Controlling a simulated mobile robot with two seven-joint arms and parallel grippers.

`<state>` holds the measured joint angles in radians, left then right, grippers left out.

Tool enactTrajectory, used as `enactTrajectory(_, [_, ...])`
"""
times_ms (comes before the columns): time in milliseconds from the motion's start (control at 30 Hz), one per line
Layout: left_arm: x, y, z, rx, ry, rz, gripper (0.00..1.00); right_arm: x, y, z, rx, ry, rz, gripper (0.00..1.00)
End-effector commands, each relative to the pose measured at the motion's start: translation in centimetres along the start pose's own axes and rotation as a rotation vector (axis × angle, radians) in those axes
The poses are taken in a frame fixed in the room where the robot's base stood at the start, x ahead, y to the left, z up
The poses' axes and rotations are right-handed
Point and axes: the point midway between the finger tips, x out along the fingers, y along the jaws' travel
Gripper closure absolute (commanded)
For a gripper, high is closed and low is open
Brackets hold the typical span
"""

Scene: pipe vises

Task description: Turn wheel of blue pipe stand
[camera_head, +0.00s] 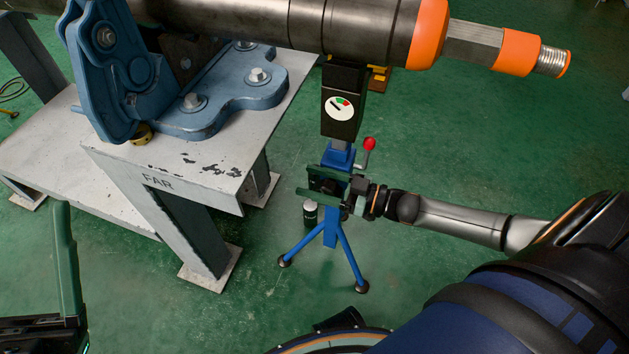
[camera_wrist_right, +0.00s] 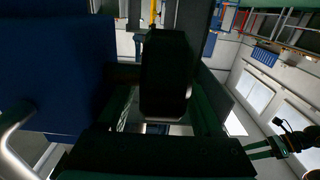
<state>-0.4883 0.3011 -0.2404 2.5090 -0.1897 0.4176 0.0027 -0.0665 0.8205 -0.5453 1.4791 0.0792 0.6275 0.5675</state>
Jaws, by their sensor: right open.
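The blue pipe stand (camera_head: 330,235) stands upright on splayed legs, under the steel pipe. A crank with a red ball knob (camera_head: 369,144) sticks out at its right side. My right gripper (camera_head: 322,186) is at the blue column, below the red knob, with its green fingers apart. A dark part, seemingly the wheel (camera_wrist_right: 165,75), lies between the fingers in the right wrist view; I cannot tell whether they touch it. The fingers largely hide it in the head view. Part of my left gripper (camera_head: 66,262) shows at lower left, away from the stand; its opening is unclear.
The steel pipe (camera_head: 250,18) with orange bands crosses the top. A blue vise (camera_head: 125,80) is bolted to the worn white table (camera_head: 165,165) left of the stand. A small dark cylinder (camera_head: 310,212) is beside the stand. Green floor at the right is mostly clear.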

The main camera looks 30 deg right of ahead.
Motion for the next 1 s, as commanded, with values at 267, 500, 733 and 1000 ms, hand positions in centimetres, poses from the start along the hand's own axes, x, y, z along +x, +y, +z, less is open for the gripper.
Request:
enactTrajectory(267, [0.0,-0.05,0.01,0.002,0.0,0.0,0.32,-0.03,-0.02,0.0,0.0,0.001,0.0,0.55])
enactTrajectory(500, [-0.01,-0.09,0.01,0.004,0.0,0.0,0.32,-0.04,-0.02,0.0,0.0,0.001,0.0,0.82])
enactTrajectory(733, [-0.03,-0.1,0.0,0.005,0.0,0.0,0.32,-0.05,-0.02,0.01,0.0,0.0,0.0,1.0])
enactTrajectory(1000, [-0.2,-0.03,0.14,0.004,-0.001,-0.001,0.32,-0.08,-0.02,0.08,0.0,0.009,0.0,1.0])
